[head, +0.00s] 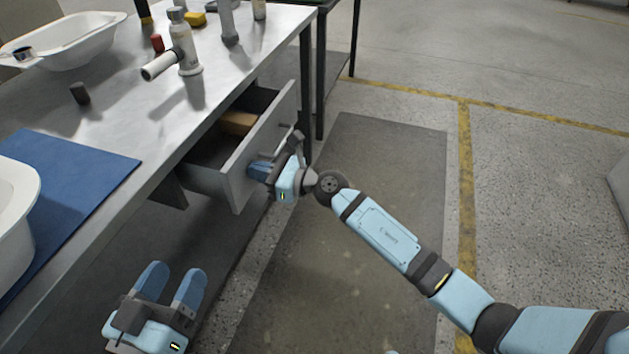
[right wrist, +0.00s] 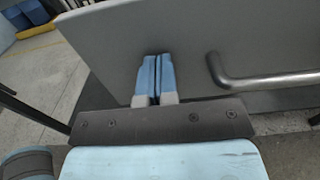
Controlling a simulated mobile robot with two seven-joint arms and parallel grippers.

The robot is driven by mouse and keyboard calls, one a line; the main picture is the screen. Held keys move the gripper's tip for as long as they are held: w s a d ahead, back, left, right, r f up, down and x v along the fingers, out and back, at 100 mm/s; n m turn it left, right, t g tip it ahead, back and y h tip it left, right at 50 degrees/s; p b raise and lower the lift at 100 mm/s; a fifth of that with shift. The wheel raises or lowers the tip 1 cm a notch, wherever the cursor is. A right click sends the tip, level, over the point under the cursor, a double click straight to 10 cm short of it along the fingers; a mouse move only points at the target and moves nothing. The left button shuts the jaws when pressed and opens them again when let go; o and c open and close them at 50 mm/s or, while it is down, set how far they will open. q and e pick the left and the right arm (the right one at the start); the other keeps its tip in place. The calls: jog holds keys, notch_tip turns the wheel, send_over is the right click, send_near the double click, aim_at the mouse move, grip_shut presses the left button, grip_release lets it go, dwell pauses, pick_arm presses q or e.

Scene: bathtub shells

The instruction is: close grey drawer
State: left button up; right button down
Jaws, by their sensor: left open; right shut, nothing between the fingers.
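The grey drawer (head: 262,140) under the workbench is pulled open, and a light brown object (head: 237,123) lies inside it. My right gripper (head: 259,170) is at the drawer's front panel, near its middle. In the right wrist view, its shut blue fingers (right wrist: 157,76) point at the grey front panel (right wrist: 125,45), with the bar handle (right wrist: 262,80) to their right. The fingers look very close to the panel; I cannot tell if they touch. The handle is not between them. My left gripper (head: 169,284) is open and empty at the lower left, below the bench edge.
The metal workbench (head: 120,113) carries a white tub (head: 70,42), a blue mat (head: 75,170) with another white shell (head: 14,215), a white bottle-like tool (head: 184,45) and a small dark cylinder (head: 79,93). A dark floor mat (head: 375,150) lies right of the bench.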

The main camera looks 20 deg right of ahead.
jog(key=b+x, duration=0.1)
jog(key=x, duration=0.9)
jog(key=shift+w+a+f, duration=0.1)
jog(key=shift+w+a, duration=0.05)
jog(key=shift+w, duration=0.05)
pick_arm(q)
jog(key=shift+s+d+f+g, duration=0.1)
jog(key=shift+f+g, duration=0.1)
jog(key=shift+f, duration=0.3)
jog(key=shift+s+d+f+g, duration=0.1)
jog(key=shift+f+g, duration=0.1)
jog(key=shift+f, duration=0.25)
pick_arm(e)
jog(key=shift+w+a+r, duration=0.1)
jog(key=shift+r, duration=0.15)
jog(key=shift+r, duration=0.15)
